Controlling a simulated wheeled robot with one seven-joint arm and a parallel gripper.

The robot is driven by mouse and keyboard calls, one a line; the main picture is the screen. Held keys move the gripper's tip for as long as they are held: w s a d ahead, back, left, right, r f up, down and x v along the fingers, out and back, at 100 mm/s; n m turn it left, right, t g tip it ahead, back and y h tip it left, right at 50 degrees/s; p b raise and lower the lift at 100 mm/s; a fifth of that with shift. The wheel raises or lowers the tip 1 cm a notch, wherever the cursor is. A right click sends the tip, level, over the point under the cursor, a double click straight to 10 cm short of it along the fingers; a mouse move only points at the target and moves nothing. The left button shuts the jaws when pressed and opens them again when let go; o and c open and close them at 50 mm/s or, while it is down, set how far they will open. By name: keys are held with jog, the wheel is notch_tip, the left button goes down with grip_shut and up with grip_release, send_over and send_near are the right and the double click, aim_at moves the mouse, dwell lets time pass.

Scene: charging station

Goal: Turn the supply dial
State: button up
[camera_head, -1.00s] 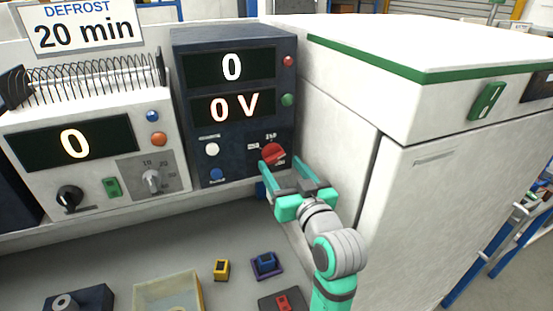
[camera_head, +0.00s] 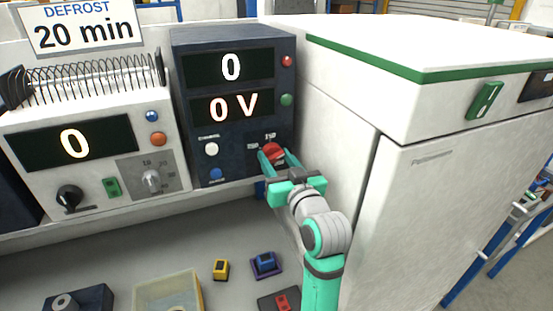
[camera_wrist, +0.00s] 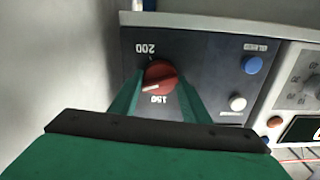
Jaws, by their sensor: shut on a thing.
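The red supply dial (camera_head: 272,151) sits low on the right of the dark supply unit (camera_head: 183,130). My gripper (camera_head: 274,160) reaches up to the dial from below, one green finger on each side of it, and is shut on it. In the wrist view the dial (camera_wrist: 160,76) lies between the two fingers (camera_wrist: 158,98), with markings 200 and 150 around it. Its pale pointer line lies near the 150 marking. The unit's two displays read 0 and 0 V.
A white unit (camera_head: 20,175) with a coil and a display of 0 stands at left. A white cabinet (camera_head: 440,200) rises close on the right. A yellow block (camera_head: 221,270), a blue block (camera_head: 265,262) and a tray (camera_head: 137,302) lie on the bench below.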

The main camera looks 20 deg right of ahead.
jog(key=shift+n, duration=0.3)
jog(key=n, duration=0.4)
jog(key=shift+w+n, duration=0.1)
jog(key=shift+n, duration=0.2)
jog(key=n, duration=0.5)
jog(key=shift+n, duration=0.3)
jog(key=o, duration=1)
jog(key=shift+o, duration=0.2)
jog(key=s, duration=1)
jog(key=shift+s+d, duration=0.15)
jog(key=shift+s, duration=0.25)
